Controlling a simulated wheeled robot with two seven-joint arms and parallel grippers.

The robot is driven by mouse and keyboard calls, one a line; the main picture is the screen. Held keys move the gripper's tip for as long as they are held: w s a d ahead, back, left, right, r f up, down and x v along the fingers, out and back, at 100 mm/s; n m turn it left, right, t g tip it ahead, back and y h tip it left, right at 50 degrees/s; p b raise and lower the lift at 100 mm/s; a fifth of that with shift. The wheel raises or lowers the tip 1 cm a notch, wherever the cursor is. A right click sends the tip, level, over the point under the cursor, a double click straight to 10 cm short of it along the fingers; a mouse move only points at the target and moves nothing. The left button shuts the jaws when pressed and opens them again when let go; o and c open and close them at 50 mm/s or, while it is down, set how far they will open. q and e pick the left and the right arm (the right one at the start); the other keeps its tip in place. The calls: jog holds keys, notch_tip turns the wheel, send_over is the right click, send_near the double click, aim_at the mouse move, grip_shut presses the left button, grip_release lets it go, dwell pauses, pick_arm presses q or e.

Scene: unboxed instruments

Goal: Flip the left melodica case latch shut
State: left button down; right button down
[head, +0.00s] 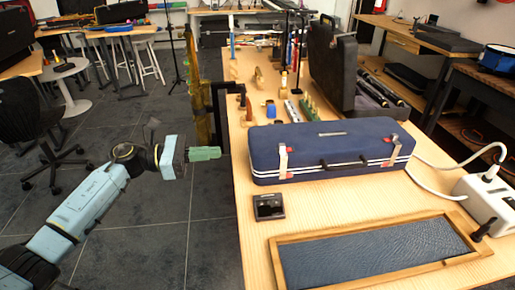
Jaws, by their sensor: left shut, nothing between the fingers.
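The melodica case (335,146) is a closed dark blue case with white trim, lying on the wooden table. Its left latch (283,161) is a pale strip with red at its top, on the front face near the left end. The right latch (391,150) is a similar pale strip near the right end. A black handle sits between them. My left gripper (218,153) has green fingers that are shut and empty. It is out to the left of the table edge, apart from the case, at about the left latch's height in the picture. My right gripper is not in view.
A small black box (269,207) lies in front of the case. A wood-framed blue mat (375,252) fills the front. A white power strip (487,200) with a cable is at right. Several small instruments and a black open case (332,65) stand behind.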

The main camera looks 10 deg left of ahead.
aim_at(279, 146)
pick_arm(q)
jog(key=x, duration=1.3)
jog(key=shift+b, duration=0.35)
jog(key=shift+w+d, duration=0.15)
jog(key=shift+d, duration=0.25)
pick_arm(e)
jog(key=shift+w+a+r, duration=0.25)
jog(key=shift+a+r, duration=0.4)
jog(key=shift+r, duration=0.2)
pick_arm(q)
jog(key=shift+d, duration=0.1)
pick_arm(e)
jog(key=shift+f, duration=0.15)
pick_arm(q)
jog(key=shift+w+d+b, duration=0.15)
jog(key=shift+d+b, duration=0.1)
jog(key=shift+b, duration=0.05)
jog(key=shift+w+d+f+b, duration=0.1)
jog(key=shift+w+d+b, duration=0.1)
jog(key=shift+d+b, duration=0.3)
jog(key=shift+d, duration=0.25)
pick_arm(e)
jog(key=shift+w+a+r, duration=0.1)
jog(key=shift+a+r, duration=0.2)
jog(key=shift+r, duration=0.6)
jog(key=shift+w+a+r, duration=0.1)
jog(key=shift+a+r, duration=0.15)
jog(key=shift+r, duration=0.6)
